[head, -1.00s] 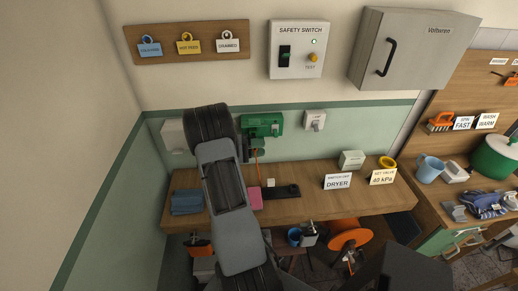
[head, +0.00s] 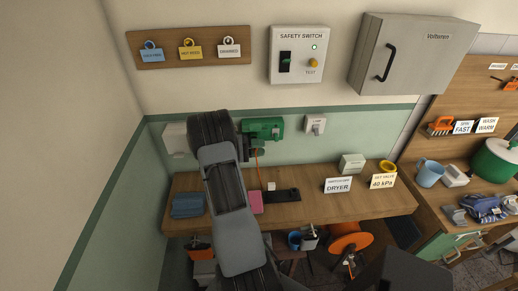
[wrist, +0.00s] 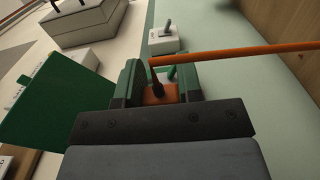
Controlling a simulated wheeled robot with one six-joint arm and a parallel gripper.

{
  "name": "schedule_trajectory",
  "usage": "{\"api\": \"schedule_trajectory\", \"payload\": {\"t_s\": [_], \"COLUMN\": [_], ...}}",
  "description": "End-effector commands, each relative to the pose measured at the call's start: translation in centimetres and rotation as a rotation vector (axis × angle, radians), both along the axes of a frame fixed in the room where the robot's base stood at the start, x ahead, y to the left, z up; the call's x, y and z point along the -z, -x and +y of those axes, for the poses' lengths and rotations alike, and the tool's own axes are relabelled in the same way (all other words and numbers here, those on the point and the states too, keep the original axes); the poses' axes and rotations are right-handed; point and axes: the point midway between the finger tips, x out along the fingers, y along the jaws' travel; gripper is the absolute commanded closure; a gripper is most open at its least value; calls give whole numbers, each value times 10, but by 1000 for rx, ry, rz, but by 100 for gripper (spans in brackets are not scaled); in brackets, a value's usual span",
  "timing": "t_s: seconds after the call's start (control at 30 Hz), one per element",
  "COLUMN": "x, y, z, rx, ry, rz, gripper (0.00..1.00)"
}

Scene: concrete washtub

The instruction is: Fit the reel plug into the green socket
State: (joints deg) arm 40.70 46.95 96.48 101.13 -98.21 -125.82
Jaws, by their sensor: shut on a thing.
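The green socket (head: 263,129) is on the wall above the bench, partly covered by my arm in the head view. In the wrist view a green flap (wrist: 45,100), apparently its lid, stands out at the left; the opening is hidden behind my gripper. My gripper (wrist: 158,84) is shut on the orange reel plug (wrist: 160,95), of which a small part shows between the fingers. The orange cable (wrist: 240,50) leaves the plug to the right in the wrist view and hangs down in the head view. I cannot tell whether plug and socket touch.
A grey wall switch (head: 315,124) is right of the socket, and the safety switch box (head: 297,55) is above. The bench (head: 300,208) below holds a blue cloth (head: 188,204), a pink block (head: 255,202) and label cards. The orange reel (head: 350,240) is under the bench.

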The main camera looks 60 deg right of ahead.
Motion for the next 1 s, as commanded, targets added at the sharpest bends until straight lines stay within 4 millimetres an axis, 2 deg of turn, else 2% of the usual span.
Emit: {"api": "schedule_trajectory", "payload": {"t_s": [0.1, 0.13, 0.43, 0.77, 1.0], "x": [-1, -1, 0, 1, 3], "y": [-1, -1, -1, -7, -40], "z": [-2, -2, -2, 2, 25], "rx": [-2, -2, -1, -2, -5], "ry": [2, 2, 2, 1, 2], "rz": [-1, -1, -1, -2, -3], "gripper": [90, 65, 37, 37, 37]}}
